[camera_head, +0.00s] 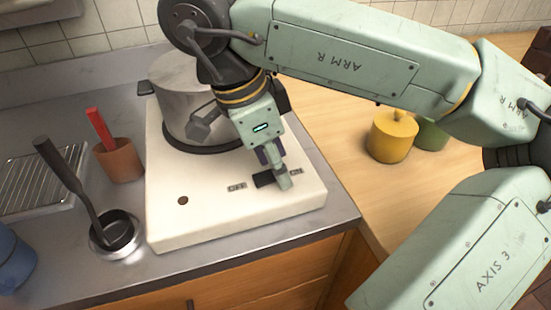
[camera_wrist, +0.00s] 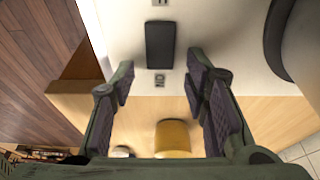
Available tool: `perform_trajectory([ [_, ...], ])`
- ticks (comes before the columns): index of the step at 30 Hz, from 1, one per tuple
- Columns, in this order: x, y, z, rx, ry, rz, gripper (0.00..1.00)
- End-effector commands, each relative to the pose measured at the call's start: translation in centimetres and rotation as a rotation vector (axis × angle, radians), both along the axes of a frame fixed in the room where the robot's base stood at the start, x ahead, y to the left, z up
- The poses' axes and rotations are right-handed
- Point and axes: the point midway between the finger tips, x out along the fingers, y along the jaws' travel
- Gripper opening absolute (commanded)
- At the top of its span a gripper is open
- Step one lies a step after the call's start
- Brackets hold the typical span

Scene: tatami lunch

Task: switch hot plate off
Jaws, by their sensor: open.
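The white hot plate (camera_head: 175,225) stands on the grey counter with a steel pot (camera_head: 180,85) on its dark burner. Its black switch (camera_head: 264,180) lies between an OFF label (camera_head: 237,187) on the left and an ON label (camera_head: 296,171) on the right. A small dark reddish lamp (camera_head: 183,200) is left of the labels. My gripper (camera_head: 278,180) is open and low over the switch's ON end, partly hiding it. In the wrist view the switch (camera_wrist: 160,45) shows just ahead of my open, empty gripper (camera_wrist: 160,82). I cannot tell whether a finger touches it.
The pot is close behind my gripper. A ladle in a metal holder (camera_head: 115,245), a brown cup (camera_head: 120,160) with a red-handled tool, and a wire rack (camera_head: 40,180) are to the left. Yellow (camera_head: 392,140) and green (camera_head: 432,135) canisters stand on the wooden counter to the right.

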Motion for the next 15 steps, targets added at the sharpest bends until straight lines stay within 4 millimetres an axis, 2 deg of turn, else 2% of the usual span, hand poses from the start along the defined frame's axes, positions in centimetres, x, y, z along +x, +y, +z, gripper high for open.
perform_trajectory([
  [12,-0.5,1.6,5.8,-0.002,-0.003,-0.004,0.42],
  [15,-0.6,1.9,6.7,-0.002,-0.003,-0.003,0.42],
])
